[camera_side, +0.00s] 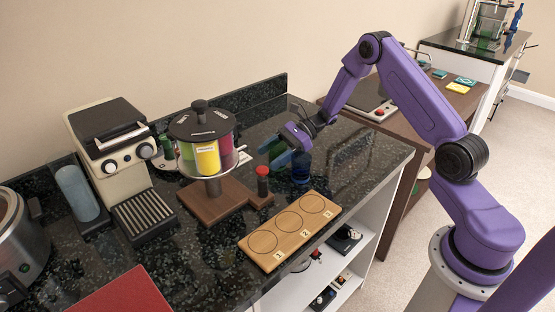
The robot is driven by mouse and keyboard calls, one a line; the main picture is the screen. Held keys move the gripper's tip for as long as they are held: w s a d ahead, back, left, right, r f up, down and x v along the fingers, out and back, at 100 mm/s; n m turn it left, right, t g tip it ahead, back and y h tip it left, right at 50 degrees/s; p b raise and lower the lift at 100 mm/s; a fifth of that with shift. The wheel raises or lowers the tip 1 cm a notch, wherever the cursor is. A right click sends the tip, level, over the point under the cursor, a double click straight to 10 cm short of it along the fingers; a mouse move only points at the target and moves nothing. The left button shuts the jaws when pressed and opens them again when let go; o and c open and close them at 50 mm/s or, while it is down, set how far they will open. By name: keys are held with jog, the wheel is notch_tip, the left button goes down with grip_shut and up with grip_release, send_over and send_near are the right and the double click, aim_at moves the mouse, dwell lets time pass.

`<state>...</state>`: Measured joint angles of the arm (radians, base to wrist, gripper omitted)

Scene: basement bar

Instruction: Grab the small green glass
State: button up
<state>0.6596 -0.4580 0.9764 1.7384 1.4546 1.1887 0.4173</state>
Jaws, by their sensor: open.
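A small green-teal glass (270,147) stands on the dark stone counter (235,263), right of the round dispenser. A dark blue glass (301,170) stands just to its right and nearer the camera. My gripper (282,148) is open and low over the counter, at the two glasses. Its purple body covers part of the view there. I cannot tell whether the green glass is between the fingers or beside them.
A wooden board with three numbered circles (262,242) lies in front. A round dispenser (203,130) on a wooden base and a red-capped shaker (263,181) stand to the left. A coffee machine (112,140) is farther left. The counter's right end is bare.

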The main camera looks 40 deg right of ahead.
jog(key=c, duration=0.8)
